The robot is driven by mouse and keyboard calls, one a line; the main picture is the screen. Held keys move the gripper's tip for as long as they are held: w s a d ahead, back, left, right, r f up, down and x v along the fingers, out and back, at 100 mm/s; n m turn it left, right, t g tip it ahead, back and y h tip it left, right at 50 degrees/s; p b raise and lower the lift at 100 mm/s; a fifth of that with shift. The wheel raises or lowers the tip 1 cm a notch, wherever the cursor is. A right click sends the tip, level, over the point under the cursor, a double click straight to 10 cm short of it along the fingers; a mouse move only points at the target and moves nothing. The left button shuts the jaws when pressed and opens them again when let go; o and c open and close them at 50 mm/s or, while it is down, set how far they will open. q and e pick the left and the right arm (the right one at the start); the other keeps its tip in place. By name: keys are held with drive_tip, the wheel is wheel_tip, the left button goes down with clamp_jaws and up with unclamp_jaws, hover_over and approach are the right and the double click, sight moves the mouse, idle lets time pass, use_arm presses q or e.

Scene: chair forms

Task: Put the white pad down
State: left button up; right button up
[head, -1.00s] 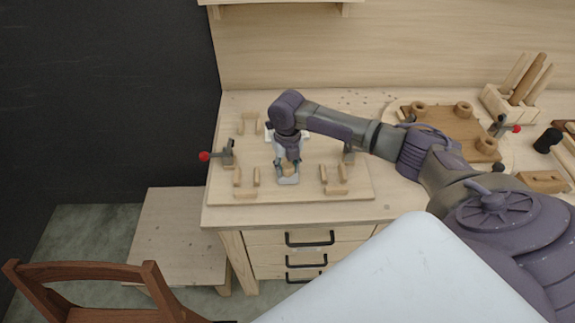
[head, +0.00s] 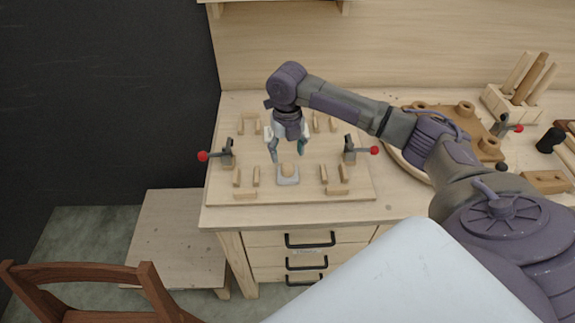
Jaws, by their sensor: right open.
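The white pad (head: 288,181) is a small pale block with a round wooden knob (head: 288,169) on top. It lies on the wooden jig board (head: 310,189) near its front middle. My right gripper (head: 287,158) is open and empty, above and just behind the pad, with its fingers pointing down. The pad is apart from the fingers. My left gripper is not in view.
Small wooden pegs (head: 323,172) and blocks stand around the pad. Red-tipped clamps stand at the board's left (head: 227,155) and right (head: 350,150). A brown chair form (head: 440,120) lies to the right. A wooden chair (head: 85,285) is at lower left.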

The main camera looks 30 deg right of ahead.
sight(287, 165)
wheel_tip(287, 165, up, 6)
drive_tip(key=shift+f+b, duration=0.15)
drive_tip(key=shift+b, duration=0.35)
